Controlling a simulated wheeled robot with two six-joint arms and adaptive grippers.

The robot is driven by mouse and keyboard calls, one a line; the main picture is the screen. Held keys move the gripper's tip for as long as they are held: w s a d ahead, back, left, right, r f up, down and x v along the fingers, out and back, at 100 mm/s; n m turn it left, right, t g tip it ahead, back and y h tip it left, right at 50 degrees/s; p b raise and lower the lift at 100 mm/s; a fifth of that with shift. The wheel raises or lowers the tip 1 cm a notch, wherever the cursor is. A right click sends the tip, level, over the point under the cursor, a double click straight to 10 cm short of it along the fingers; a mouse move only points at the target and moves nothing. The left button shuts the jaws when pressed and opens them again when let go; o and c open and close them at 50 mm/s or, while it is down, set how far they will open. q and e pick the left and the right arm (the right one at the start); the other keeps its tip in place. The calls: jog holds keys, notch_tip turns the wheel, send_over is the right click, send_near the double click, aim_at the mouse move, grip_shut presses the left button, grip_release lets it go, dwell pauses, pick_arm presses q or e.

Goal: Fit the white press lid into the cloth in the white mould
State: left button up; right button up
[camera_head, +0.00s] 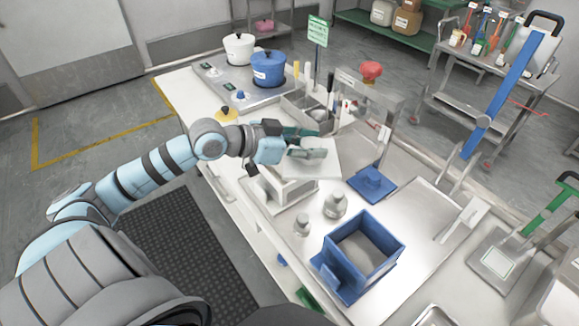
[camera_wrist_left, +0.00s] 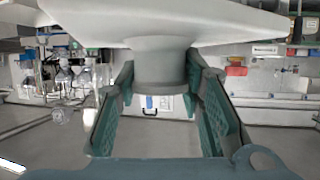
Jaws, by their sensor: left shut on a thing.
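My left gripper (camera_head: 312,146) is above the near part of the steel worktop, with its teal fingers shut on the white press lid (camera_head: 323,164). In the left wrist view the lid (camera_wrist_left: 215,18) shows as a wide pale plate with a round stem between the teal fingers (camera_wrist_left: 165,100). The white mould (camera_head: 287,192) stands below and partly behind the lid in the head view. The lid and gripper cover its top, so I cannot tell whether the lid touches it. The cloth cannot be made out. My right gripper is not in view.
An open blue mould (camera_head: 385,232) and a blue lid (camera_head: 372,183) are to the right. Two grey weights (camera_head: 335,205) (camera_head: 302,225) stand between. A steel frame with a red knob (camera_head: 371,70) rises behind. Blue and white pots (camera_head: 268,70) (camera_head: 239,49) are farther back. Bare worktop lies right (camera_head: 425,215).

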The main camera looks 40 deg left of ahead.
pick_arm(q)
jog(key=w+a+n+t+y, duration=0.2)
jog(key=w+a+n+y, duration=0.55)
jog(key=w+a, duration=0.4)
jog(key=shift+m+y, duration=0.25)
jog(key=shift+y, duration=0.1)
jog(key=f+b, duration=0.1)
jog(key=f, duration=0.5)
jog(key=s+a+f+b, duration=0.1)
jog(key=f, duration=0.5)
jog(key=s+f+b, duration=0.1)
jog(key=f, duration=0.5)
jog(key=shift+s+a+f, duration=0.15)
jog(key=shift+a+f, duration=0.05)
jog(key=shift+a, duration=0.2)
jog(key=shift+f+b, duration=0.15)
jog(key=shift+b, duration=0.15)
jog(key=o, duration=1.3)
